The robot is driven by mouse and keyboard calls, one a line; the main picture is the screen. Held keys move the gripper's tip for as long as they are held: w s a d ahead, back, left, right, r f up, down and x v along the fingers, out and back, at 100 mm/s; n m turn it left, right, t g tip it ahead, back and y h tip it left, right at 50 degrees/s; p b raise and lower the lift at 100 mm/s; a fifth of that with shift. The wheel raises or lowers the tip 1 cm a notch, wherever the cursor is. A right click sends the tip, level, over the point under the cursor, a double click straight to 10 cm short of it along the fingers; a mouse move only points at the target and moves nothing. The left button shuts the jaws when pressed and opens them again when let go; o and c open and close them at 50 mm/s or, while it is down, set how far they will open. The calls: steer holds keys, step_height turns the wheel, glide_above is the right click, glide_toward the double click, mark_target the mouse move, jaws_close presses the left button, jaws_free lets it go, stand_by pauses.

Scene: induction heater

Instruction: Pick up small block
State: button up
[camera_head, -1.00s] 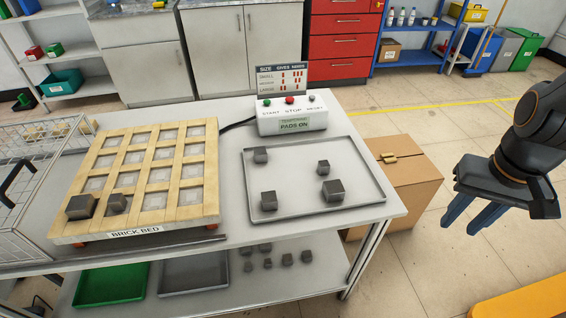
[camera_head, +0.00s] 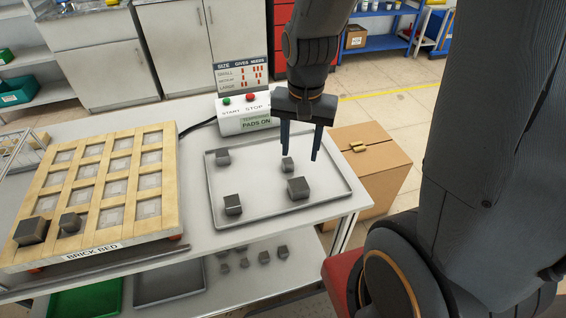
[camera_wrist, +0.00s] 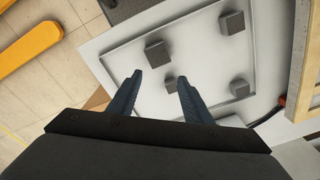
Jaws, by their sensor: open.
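The small dark grey block (camera_head: 287,164) sits in the grey tray (camera_head: 330,196), towards its right back. It is the smallest of the blocks in the tray. My gripper (camera_head: 300,152) points down above that side of the tray, open and empty. In the wrist view, the small block (camera_wrist: 171,83) shows between the open fingers (camera_wrist: 160,77), nearer the right one in the picture. The fingers look to be above it, and I see no contact.
A larger block (camera_head: 298,188) lies just in front of the small one. Two more blocks (camera_head: 232,205) (camera_head: 222,157) are on the tray's left side. A control box (camera_head: 243,116) stands behind the tray. The brick bed (camera_head: 92,190) is left, with two blocks on it.

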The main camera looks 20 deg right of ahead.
mark_target(288, 161)
steer(key=w+f+m, duration=0.1)
steer(key=w+m, duration=0.1)
steer(key=m, duration=0.1)
steer(key=w+f+m, duration=0.1)
steer(key=w+m, duration=0.1)
steer(key=m, duration=0.1)
steer(key=w+f+m, duration=0.1)
steer(key=w+m, duration=0.2)
steer(key=m, duration=0.1)
steer(key=shift+f+g+p, duration=0.2)
steer(key=shift+g+p, duration=0.1)
steer(key=shift+p, duration=0.1)
steer(key=shift+w+f+m, duration=0.3)
steer(key=shift+w+m, duration=0.15)
steer(key=shift+m, duration=0.35)
steer(key=shift+w+a+f+p, duration=0.1)
steer(key=shift+f+p, duration=0.55)
steer(key=shift+f, duration=1.3)
steer(key=shift+w+f+p, duration=0.1)
steer(key=shift+f+p, duration=0.5)
steer(key=shift+f, duration=1.35)
steer(key=shift+c, duration=0.2)
jaws_close()
